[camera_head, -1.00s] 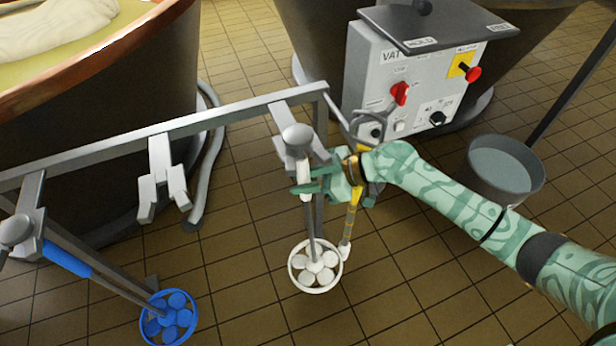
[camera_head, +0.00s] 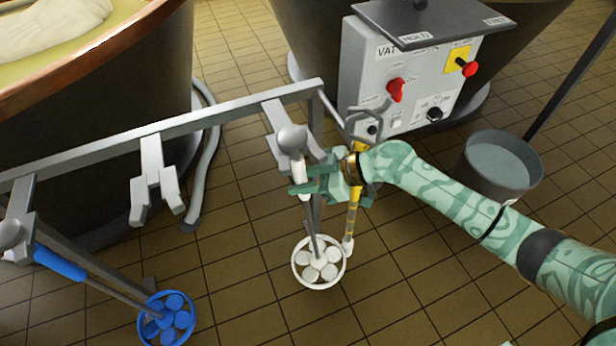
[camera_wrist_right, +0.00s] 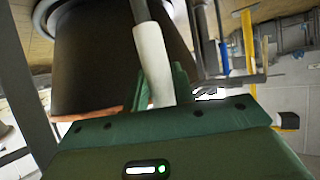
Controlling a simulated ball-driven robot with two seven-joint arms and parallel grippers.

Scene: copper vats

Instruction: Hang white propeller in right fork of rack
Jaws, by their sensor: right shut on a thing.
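The white propeller (camera_head: 319,262) hangs at the right end of the rack (camera_head: 220,114), its round caged head low over the floor. Its shaft runs up to a grey knob (camera_head: 291,138) at the right fork (camera_head: 276,115). I cannot tell whether the fork bears its weight. My right gripper (camera_head: 303,185) is shut on its white grip, just below the knob. The white grip (camera_wrist_right: 153,65) also shows between the green fingers in the right wrist view. The fingers hide part of the grip. My left gripper is out of view.
A blue propeller (camera_head: 167,318) hangs at the left fork. The middle fork (camera_head: 157,180) is empty. A yellow-banded rod (camera_head: 353,205) hangs close behind my right gripper. A control box (camera_head: 410,80), a bucket (camera_head: 500,165) and copper vats stand around.

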